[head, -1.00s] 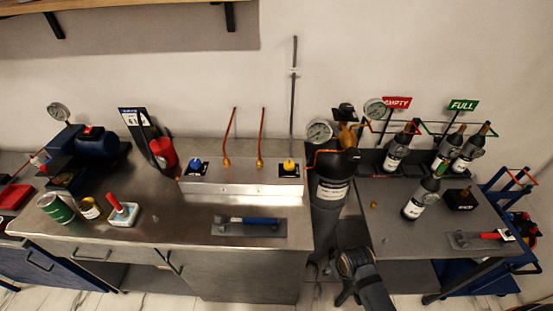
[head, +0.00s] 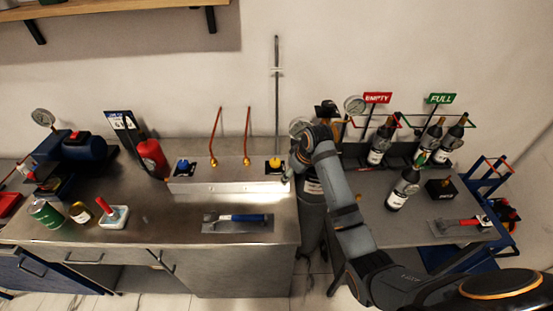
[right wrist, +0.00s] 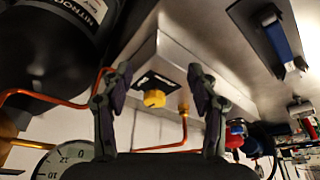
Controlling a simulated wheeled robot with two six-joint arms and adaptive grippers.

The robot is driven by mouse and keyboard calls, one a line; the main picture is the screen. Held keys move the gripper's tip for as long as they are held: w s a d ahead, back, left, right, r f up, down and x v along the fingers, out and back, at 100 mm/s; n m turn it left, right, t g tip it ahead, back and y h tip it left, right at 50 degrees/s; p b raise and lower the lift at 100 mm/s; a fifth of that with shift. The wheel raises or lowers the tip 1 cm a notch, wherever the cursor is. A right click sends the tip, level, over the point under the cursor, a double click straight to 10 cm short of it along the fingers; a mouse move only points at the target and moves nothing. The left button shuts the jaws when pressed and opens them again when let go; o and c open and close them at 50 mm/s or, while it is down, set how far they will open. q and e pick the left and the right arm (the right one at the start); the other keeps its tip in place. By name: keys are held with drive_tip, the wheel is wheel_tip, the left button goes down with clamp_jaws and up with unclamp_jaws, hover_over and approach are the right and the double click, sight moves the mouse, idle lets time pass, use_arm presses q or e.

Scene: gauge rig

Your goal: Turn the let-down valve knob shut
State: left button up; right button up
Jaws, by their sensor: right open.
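A yellow knob (head: 275,165) sits on a dark plate at the right end of the raised steel panel (head: 230,187). A blue knob (head: 182,164) sits at the panel's left end. I cannot read which is labelled let-down. My right gripper (head: 289,171) is just right of the yellow knob, its fingers small and partly hidden by my arm. In the right wrist view the yellow knob (right wrist: 154,98) shows between the two spread fingers of my right gripper (right wrist: 158,90), beyond them, with no visible contact. My left gripper is not in view.
A dark cylinder (right wrist: 55,40) stands close beside the panel. Copper tubes (head: 247,137) rise behind the panel. A blue-handled tool (head: 238,218) lies in front of it. Bottles (head: 403,189) stand on the right table. The steel bench top is clear around the tool.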

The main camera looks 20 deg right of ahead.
drive_tip(key=n, duration=0.1)
approach(275, 161)
drive_tip(key=d+r, duration=0.1)
drive_tip(key=shift+y, duration=0.4)
drive_tip(key=p+x, duration=0.2)
drive_tip(key=x, duration=0.7)
drive_tip(key=shift+s+a+f, duration=0.1)
drive_tip(key=shift+f, duration=0.25)
drive_tip(key=c, duration=1.2)
